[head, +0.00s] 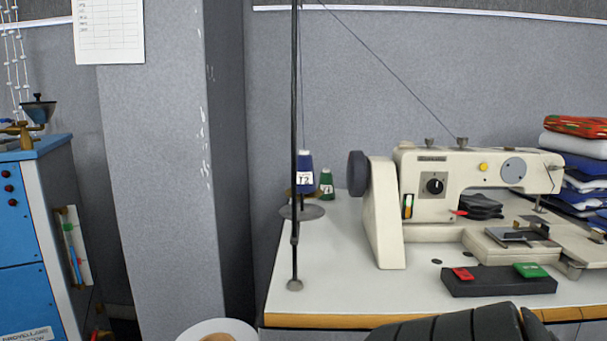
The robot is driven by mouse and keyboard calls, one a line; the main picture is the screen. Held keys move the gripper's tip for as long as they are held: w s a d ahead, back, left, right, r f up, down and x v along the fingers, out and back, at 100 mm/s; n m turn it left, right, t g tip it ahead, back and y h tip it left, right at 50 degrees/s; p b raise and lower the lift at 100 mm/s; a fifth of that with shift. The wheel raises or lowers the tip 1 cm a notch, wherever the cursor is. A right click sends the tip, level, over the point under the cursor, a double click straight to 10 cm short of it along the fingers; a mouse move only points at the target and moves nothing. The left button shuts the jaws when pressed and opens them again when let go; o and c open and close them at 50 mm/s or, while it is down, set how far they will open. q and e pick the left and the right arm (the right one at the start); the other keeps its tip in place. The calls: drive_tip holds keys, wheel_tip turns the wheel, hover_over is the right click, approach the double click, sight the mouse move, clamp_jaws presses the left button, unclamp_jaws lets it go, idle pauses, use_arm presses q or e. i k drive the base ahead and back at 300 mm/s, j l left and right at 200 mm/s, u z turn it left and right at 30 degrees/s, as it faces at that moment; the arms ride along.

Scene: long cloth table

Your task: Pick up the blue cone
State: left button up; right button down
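The blue cone (305,168) is a thread cone with a white label reading T2. It stands upright on the round grey base of a thread stand (316,212) at the left end of the sewing table. A thread runs up from it. The stand's thin black pole (295,120) rises just left of the cone, very close to it in the picture. A smaller green cone (326,182) stands to its right. Neither of my grippers can be made out in the head view.
A cream sewing machine (430,190) fills the table's right side, with a dark box (498,281) with red and green buttons before it. Folded cloth (582,175) is stacked at right. A grey pillar (165,150) stands left. A dark ribbed shape (450,325) covers the bottom edge.

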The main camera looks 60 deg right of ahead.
sight(306, 183)
drive_tip(key=i+z, duration=0.15)
drive_tip(key=z, duration=0.35)
drive_tip(key=i+j+z, duration=0.1)
drive_tip(key=z, duration=0.35)
drive_tip(key=i+j+z, duration=0.1)
drive_tip(key=j+z, duration=0.15)
drive_tip(key=z, duration=0.25)
